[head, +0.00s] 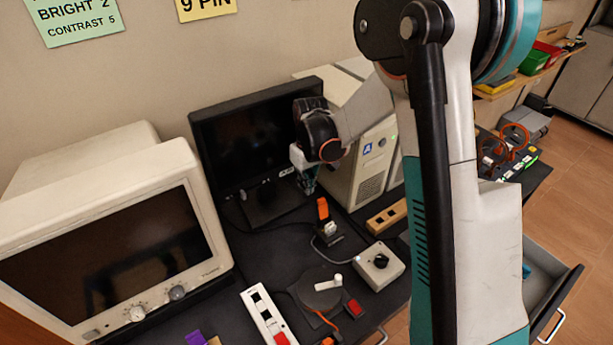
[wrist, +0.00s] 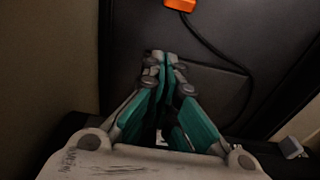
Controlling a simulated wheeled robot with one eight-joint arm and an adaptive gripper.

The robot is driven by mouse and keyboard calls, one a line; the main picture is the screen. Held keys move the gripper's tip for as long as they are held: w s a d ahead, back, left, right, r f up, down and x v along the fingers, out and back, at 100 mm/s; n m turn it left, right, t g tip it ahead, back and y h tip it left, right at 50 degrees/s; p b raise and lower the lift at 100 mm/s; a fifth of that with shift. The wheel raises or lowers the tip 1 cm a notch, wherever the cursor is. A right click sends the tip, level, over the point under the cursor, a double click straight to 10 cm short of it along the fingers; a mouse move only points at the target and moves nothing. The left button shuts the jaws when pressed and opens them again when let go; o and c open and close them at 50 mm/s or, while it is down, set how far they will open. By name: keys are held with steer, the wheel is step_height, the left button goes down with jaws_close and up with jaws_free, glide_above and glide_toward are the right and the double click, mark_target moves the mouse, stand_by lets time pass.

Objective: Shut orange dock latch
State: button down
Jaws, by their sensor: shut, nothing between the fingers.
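An orange latch (head: 322,208) stands raised, close to upright, over a small grey-and-white dock (head: 328,233) on the dark bench, in front of the black monitor. My gripper (head: 308,187) hangs above and slightly left of the latch in the head view, apart from it in the picture. Its teal fingers are together and empty; the wrist view also shows the gripper (wrist: 161,58) closed. An orange piece (wrist: 180,4) with a dark cable is cut off at the top of the wrist view; I cannot tell if it is the latch.
A black monitor (head: 250,140) stands close behind my gripper, and a beige computer tower (head: 362,165) is to its right. A knob box (head: 380,263), a round dark plate (head: 318,290) and a white switch strip (head: 266,318) lie in front. An old beige monitor (head: 110,235) fills the left.

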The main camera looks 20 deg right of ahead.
mark_target(322, 208)
steer(key=s, duration=0.1)
steer(key=s+r, duration=0.1)
steer(key=s+d, duration=0.1)
steer(key=shift+s+d+r, duration=0.1)
steer(key=shift+s+r, duration=0.05)
steer(key=shift+s, duration=0.15)
steer(key=shift+b, duration=0.3)
steer(key=shift+s+r+t, duration=0.2)
steer(key=shift+s+t, duration=0.05)
steer(key=shift+t, duration=0.15)
